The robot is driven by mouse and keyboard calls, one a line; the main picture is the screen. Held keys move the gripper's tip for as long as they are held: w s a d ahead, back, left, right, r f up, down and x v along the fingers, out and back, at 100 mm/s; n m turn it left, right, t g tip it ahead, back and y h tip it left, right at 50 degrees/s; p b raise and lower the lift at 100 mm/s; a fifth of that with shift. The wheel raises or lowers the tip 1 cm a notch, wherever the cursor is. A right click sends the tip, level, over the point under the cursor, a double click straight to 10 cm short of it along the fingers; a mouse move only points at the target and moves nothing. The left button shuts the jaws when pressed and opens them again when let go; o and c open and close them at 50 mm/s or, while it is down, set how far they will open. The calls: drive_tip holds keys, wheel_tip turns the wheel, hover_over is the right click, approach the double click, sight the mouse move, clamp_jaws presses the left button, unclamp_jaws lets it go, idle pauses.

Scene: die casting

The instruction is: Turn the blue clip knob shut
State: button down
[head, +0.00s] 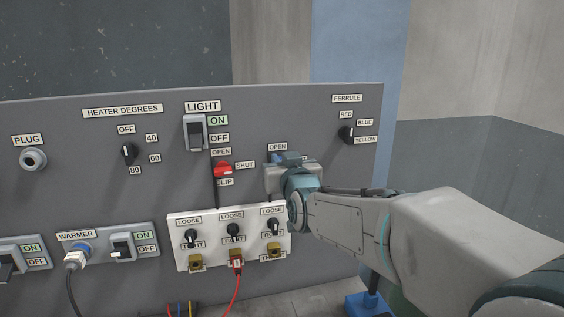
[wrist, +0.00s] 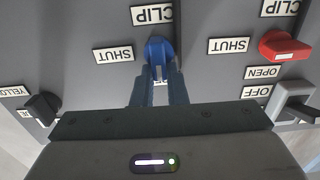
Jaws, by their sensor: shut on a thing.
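The blue clip knob (wrist: 158,50) is on the grey panel, with its SHUT label (wrist: 113,54) to its left and CLIP label (wrist: 152,14) above it in the upside-down wrist view. My gripper (wrist: 156,74) is shut on the knob, its two dark fingers on either side of the knob's lower part. In the head view the gripper (head: 283,163) covers most of the knob, and the OPEN label (head: 278,147) shows just above. The fingers hide the knob's handle, so I cannot tell its exact angle.
A red clip knob (head: 223,169) sits left of the blue one, below the light switch (head: 195,132). The black ferrule knob (head: 346,134) is to the right. A white terminal block (head: 181,254) with several knobs and a red cable (head: 237,281) lies below.

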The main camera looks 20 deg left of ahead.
drive_tip(key=shift+f, duration=0.1)
drive_tip(key=shift+w+d+f+m+b, duration=0.15)
drive_tip(key=shift+d+f+m+b, duration=0.15)
drive_tip(key=shift+m+b, duration=2.5)
drive_tip(key=shift+w+d+f+m+b, duration=0.15)
drive_tip(key=shift+d+f+m+b, duration=0.1)
drive_tip(key=shift+m+b, duration=2.55)
drive_tip(key=shift+w+d+f+m+b, duration=0.15)
drive_tip(key=shift+d+f+m+b, duration=0.15)
drive_tip(key=shift+m+b, duration=2.5)
drive_tip(key=shift+m+p, duration=0.4)
drive_tip(key=shift+m, duration=0.1)
drive_tip(key=c, duration=1.4)
unclamp_jaws()
drive_tip(key=shift+c, duration=0.2)
